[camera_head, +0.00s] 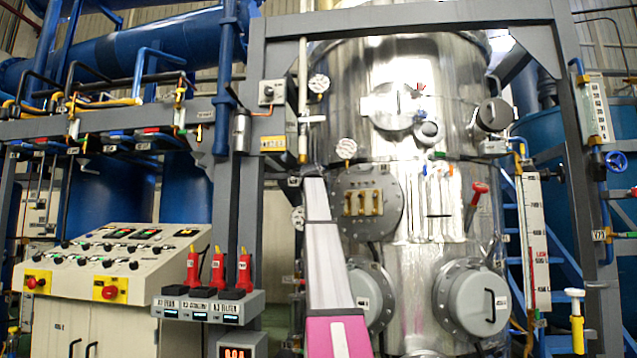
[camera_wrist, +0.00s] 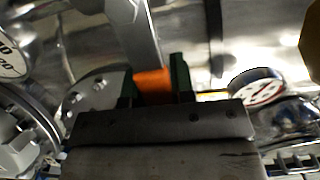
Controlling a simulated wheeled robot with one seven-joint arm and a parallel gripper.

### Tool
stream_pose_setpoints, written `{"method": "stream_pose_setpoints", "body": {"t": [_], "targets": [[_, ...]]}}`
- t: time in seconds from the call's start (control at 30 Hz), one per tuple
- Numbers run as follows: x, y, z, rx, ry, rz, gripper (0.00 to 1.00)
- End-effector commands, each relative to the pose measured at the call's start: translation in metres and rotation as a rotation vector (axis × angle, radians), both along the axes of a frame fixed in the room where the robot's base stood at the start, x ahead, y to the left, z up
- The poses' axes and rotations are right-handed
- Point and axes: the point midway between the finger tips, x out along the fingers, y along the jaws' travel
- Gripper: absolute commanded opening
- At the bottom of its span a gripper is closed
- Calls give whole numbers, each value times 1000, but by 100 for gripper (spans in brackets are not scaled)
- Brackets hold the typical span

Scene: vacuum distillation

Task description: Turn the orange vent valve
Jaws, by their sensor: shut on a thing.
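In the wrist view, my gripper (camera_wrist: 155,76) has its two dark fingers shut on the orange vent valve handle (camera_wrist: 153,86). The orange part sits between the fingers, one finger on each side. A grey metal bar (camera_wrist: 140,35) runs up from just beyond the orange part. The lower part of the handle is hidden behind the gripper body. In the head view, I cannot clearly make out the gripper or its hold on the valve.
A shiny steel vessel (camera_head: 448,100) with round flanges and gauges fills the centre of the head view. A grey frame post (camera_head: 582,170) stands at its right. A control console (camera_head: 105,265) stands at left. In the wrist view, a round gauge (camera_wrist: 262,92) is close at right.

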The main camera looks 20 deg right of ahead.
Motion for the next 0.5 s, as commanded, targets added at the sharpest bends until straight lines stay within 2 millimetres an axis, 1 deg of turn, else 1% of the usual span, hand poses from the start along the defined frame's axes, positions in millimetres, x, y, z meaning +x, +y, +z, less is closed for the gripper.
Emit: {"method": "stream_pose_setpoints", "body": {"t": [0.03, 0.07, 0.1, 0.13, 0.5], "targets": [[-1, 0, -3, 12, -1, 1, 0], [-1, 0, -3, 13, 0, 1, 33], [-1, 0, -3, 12, 0, 1, 46], [-1, 0, -3, 12, -1, 1, 49], [-3, 2, -2, 6, 0, 1, 49]]}}
